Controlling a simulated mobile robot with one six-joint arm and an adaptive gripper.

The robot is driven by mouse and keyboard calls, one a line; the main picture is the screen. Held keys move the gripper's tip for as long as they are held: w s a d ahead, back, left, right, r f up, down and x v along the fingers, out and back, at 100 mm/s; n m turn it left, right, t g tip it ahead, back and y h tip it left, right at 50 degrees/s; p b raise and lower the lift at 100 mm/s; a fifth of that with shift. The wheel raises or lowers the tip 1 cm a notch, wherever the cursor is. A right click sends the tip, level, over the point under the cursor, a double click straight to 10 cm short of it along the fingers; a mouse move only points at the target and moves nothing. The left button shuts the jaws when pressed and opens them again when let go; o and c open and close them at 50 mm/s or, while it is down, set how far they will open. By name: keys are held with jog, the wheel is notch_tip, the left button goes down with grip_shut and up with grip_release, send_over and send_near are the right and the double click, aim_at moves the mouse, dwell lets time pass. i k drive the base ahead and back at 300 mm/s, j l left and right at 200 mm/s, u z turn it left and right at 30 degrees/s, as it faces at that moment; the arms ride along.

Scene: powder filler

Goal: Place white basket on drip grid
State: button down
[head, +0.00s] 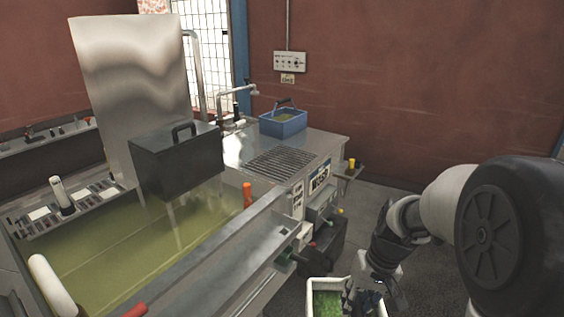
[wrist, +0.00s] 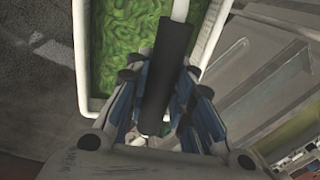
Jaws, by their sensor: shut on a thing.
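The white basket (head: 316,284) is at the bottom of the head view, low in front of the counter, with green contents inside. In the wrist view the basket's white rim (wrist: 80,62) frames the green pieces (wrist: 120,40). My gripper (wrist: 165,125) is shut on the basket's dark handle grip, which crosses between its blue-padded fingers. The gripper also shows in the head view (head: 368,298), over the basket's right side. The drip grid (head: 283,164) is a slotted dark panel in the steel counter top, bare, farther back and left of the basket.
A blue basket (head: 283,122) with a handle stands on the counter behind the grid. A fryer tank (head: 130,255) with yellowish liquid lies left, with a dark box (head: 178,165) above it. A steel ledge (head: 215,285) and knobs edge the front. Open floor lies right.

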aim_at(287, 161)
jog(key=i+l, duration=0.3)
jog(key=i, duration=0.3)
jog(key=i+l+u, duration=0.15)
jog(key=i, duration=0.4)
jog(key=i+l, duration=0.5)
jog(key=i+l+u, duration=0.1)
jog(key=i+l, duration=0.25)
jog(key=i, duration=0.3)
